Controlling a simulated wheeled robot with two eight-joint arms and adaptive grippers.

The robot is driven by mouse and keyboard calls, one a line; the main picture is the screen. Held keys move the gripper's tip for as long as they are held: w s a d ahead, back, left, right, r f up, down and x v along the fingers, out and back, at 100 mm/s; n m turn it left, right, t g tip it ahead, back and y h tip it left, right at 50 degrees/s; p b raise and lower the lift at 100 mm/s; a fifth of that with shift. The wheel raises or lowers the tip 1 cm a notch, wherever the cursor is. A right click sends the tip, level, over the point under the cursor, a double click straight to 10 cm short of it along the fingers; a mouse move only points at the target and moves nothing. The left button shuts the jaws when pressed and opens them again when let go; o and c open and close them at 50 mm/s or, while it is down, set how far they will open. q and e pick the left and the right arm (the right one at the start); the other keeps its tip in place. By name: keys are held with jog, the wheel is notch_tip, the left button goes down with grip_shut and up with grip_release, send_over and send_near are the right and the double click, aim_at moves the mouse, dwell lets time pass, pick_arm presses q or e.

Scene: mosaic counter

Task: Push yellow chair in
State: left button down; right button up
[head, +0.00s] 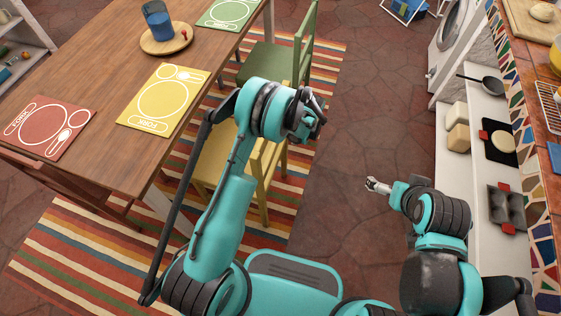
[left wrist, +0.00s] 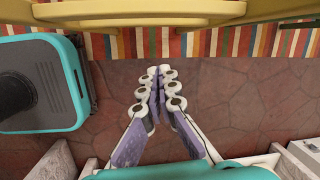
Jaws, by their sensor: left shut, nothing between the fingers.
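The yellow chair (head: 268,162) stands on the striped rug at the right side of the wooden table (head: 118,52), by the yellow placemat (head: 165,98). My left arm hides much of the chair in the head view. My left gripper (head: 316,112) is above and just right of the chair's backrest. In the left wrist view its fingers (left wrist: 160,72) are together and empty, with yellow chair bars (left wrist: 140,12) beyond the tips. Contact with the chair cannot be told. My right gripper (head: 376,186) hangs over the floor, away from the chair; its finger opening is unclear.
A green chair (head: 270,62) stands behind the yellow one, by the green placemat (head: 228,13). A red placemat (head: 48,128) and a blue mug (head: 156,22) are on the table. The counter (head: 545,110) runs along the right. The tiled floor (head: 375,90) between is clear.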

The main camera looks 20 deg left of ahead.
pick_arm(q)
jog(key=a+f+m+b, duration=0.1)
jog(key=a+f+b, duration=0.1)
jog(key=f, duration=0.7)
jog(key=s+a+f+m+g+b, duration=0.1)
jog(key=a+f+b, duration=0.1)
jog(key=f, duration=0.8)
jog(key=shift+a+f+y, duration=0.3)
jog(key=shift+a, duration=0.6)
